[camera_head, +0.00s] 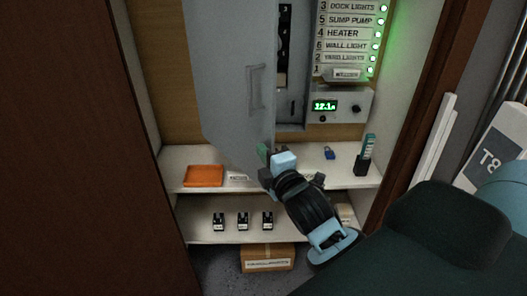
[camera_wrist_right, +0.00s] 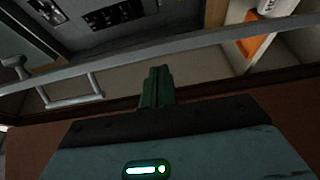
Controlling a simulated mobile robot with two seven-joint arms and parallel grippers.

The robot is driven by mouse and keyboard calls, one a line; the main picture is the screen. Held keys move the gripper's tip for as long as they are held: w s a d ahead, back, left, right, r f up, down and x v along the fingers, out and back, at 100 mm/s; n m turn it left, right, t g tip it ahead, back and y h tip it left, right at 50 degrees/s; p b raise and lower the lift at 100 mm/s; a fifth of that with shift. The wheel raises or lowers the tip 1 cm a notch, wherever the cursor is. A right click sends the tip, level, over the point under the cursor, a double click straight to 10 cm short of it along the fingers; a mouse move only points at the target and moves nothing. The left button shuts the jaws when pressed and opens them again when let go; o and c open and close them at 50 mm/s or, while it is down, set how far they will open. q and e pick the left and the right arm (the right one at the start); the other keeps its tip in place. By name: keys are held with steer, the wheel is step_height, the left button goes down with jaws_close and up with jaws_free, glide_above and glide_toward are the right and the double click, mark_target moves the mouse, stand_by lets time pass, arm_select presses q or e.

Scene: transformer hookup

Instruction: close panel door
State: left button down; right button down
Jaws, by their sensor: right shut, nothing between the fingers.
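The grey panel door (camera_head: 228,75) hangs partly open, to the left of the grey panel box (camera_head: 292,60). Its handle (camera_head: 257,88) shows on its face. In the right wrist view the door (camera_wrist_right: 215,48) is a thin slanting band seen edge-on, with the handle (camera_wrist_right: 75,102) at left. My right gripper (camera_head: 264,152) is at the lower right corner of the door. Its green fingers (camera_wrist_right: 157,86) are shut and empty, close to the door's edge; I cannot tell whether they touch it. My left gripper is not in view.
A shelf (camera_head: 210,157) below holds an orange tray (camera_head: 203,175), a blue padlock (camera_head: 329,153) and a dark holder (camera_head: 363,165). Several small black devices stand on the lower shelf, above a cardboard box (camera_head: 267,258). A meter (camera_head: 340,106) and labelled switches are right of the panel.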

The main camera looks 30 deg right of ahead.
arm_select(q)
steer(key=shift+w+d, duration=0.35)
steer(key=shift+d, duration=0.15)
arm_select(e)
steer(key=shift+d, duration=0.4)
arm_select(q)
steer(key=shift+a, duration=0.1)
